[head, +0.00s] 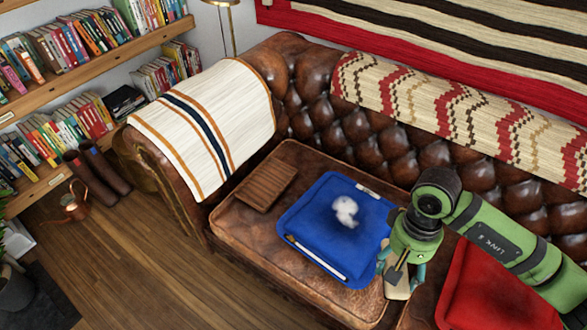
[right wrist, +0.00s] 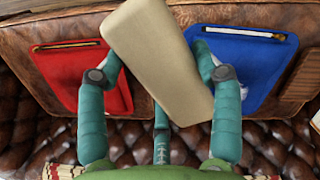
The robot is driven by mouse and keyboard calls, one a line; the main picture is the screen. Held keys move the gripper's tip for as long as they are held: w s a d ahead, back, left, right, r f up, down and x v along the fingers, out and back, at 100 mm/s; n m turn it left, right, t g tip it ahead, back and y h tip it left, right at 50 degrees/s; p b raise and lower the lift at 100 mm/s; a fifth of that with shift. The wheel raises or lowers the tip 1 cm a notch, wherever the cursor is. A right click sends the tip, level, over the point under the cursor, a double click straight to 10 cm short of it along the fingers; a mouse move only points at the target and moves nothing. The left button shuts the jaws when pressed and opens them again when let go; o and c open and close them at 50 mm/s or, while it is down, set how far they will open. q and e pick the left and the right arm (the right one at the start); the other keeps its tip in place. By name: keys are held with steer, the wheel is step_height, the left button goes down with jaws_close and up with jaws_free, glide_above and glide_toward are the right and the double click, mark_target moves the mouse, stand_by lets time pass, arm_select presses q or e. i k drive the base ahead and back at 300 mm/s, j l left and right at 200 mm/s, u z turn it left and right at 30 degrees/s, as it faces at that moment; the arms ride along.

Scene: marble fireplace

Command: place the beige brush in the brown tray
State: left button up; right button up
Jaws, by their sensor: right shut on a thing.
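The beige brush (right wrist: 160,55) is held between the fingers of my right gripper (right wrist: 168,80) and looks like a long, flat block in the right wrist view. In the head view my right gripper (head: 401,272) is over the seat just right of the blue tray, with the beige brush (head: 398,290) partly hidden by the fingers. The brown tray (head: 267,184) is a small slatted wooden piece lying on the left seat cushion, looking empty. Its edge seems to show in the right wrist view (right wrist: 301,78). My left gripper is not in view.
A blue tray (head: 290,222) lies between the brown tray and my right gripper, with a fluffy white thing (head: 345,211) and a pale stick (head: 316,257). A red tray (head: 490,295) lies at the right. The tufted backrest (head: 385,145) rises behind.

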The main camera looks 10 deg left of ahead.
mark_target(268, 185)
steer(key=i+j, duration=0.15)
steer(key=j, duration=0.25)
steer(key=i+j+z, duration=0.1)
steer(key=j, duration=0.3)
steer(key=i+j+z, duration=0.1)
steer(key=i+j, duration=0.15)
steer(key=j, duration=0.2)
steer(key=i+j, duration=0.15)
steer(key=j, duration=0.3)
steer(key=i+j+z, duration=0.1)
steer(key=j, duration=0.3)
steer(key=i+j, duration=0.15)
steer(key=j, duration=0.3)
steer(key=i+j+z, duration=0.15)
steer(key=j, duration=0.3)
